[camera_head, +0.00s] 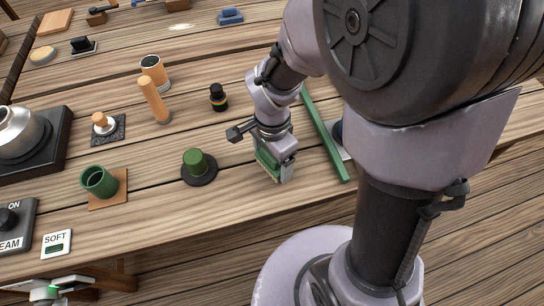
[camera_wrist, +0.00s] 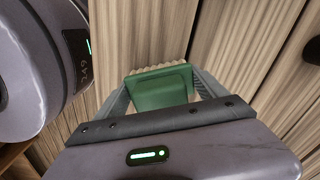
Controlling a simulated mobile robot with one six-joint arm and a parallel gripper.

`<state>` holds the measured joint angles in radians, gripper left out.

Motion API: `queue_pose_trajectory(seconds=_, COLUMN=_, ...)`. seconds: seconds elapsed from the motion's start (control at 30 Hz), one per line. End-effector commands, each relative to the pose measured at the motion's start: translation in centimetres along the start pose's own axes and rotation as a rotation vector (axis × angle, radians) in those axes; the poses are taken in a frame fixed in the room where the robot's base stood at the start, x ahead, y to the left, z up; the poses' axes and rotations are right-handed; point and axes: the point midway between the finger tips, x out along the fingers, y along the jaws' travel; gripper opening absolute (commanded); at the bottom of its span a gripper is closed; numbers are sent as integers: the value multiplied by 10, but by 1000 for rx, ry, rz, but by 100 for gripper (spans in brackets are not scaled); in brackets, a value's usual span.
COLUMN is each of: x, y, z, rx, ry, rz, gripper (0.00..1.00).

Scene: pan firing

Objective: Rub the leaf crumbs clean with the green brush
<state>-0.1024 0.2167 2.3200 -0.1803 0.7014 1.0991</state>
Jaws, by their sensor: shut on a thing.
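My gripper (camera_head: 272,172) is low over the front middle of the wooden table. It is shut on a green block with pale bristles, the green brush (camera_wrist: 160,88), which sits between the two fingers in the wrist view. In the head view the brush (camera_head: 266,163) is mostly covered by my gripper. I cannot tell whether its bristles touch the table. I cannot make out any leaf crumbs in either view.
A green bar (camera_head: 323,135) lies just right of my gripper. A dark disc with a green knob (camera_head: 195,160) is to its left. Further left are a green cup (camera_head: 98,181), a wooden cylinder (camera_head: 154,100) and a dark stove (camera_head: 50,148). My arm hides the table's right part.

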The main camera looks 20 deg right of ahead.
Motion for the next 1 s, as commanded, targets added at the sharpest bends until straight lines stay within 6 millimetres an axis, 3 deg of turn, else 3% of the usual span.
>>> queue_pose_trajectory(seconds=0.5, x=12, y=0, z=0, rx=0, ry=0, rz=0, gripper=49)
queue_pose_trajectory(seconds=1.0, x=8, y=-3, z=8, rx=0, ry=0, rz=0, gripper=49)
